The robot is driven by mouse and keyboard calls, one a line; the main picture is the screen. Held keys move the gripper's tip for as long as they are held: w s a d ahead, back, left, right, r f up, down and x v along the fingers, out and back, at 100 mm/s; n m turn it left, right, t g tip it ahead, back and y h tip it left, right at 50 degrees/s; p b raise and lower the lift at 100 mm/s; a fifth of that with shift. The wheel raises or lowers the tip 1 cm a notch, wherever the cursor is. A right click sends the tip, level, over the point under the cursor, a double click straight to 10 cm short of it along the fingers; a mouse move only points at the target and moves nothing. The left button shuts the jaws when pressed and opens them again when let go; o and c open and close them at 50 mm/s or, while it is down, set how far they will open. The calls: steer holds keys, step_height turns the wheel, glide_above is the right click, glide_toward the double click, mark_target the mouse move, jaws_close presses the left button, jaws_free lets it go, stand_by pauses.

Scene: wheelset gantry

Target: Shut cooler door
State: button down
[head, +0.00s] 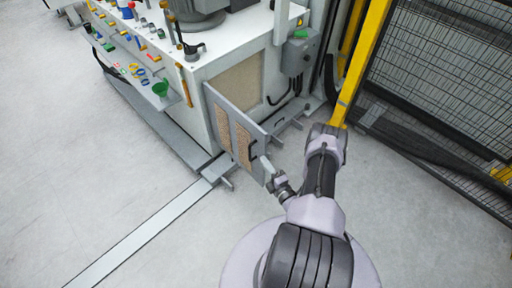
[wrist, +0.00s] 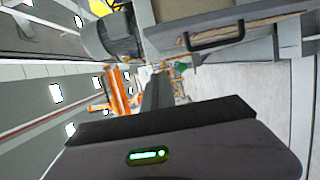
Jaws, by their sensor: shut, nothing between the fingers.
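The cooler door (head: 231,128) is a grey-framed panel with two brown mesh strips. In the head view it stands open, swung out at an angle from the end of the white cabinet (head: 200,110). The opening behind it shows a beige mesh panel (head: 238,88). The door's dark handle (head: 253,150) is near its free edge; the handle also shows at the top right of the wrist view (wrist: 215,35). My gripper (head: 264,165) is shut and empty beside the door on its handle side. I cannot tell whether it touches the door.
A grey switch box (head: 298,52) is on the cabinet's right corner. A yellow post (head: 363,60) and black mesh fence (head: 440,80) stand to the right. A shelf with tools and a green funnel (head: 160,89) runs along the cabinet's left side.

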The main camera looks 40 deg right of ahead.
mark_target(261, 140)
steer(key=w+d+b, duration=0.1)
steer(key=w+d, duration=0.1)
steer(key=w, duration=0.1)
steer(key=w+d+b, duration=0.2)
steer(key=w, duration=0.1)
steer(key=w+d+b, duration=0.1)
steer(key=w+d, duration=0.1)
steer(key=w, duration=0.1)
steer(key=shift+w+b, duration=0.3)
steer(key=shift+b, duration=0.05)
steer(key=shift+d+r, duration=0.1)
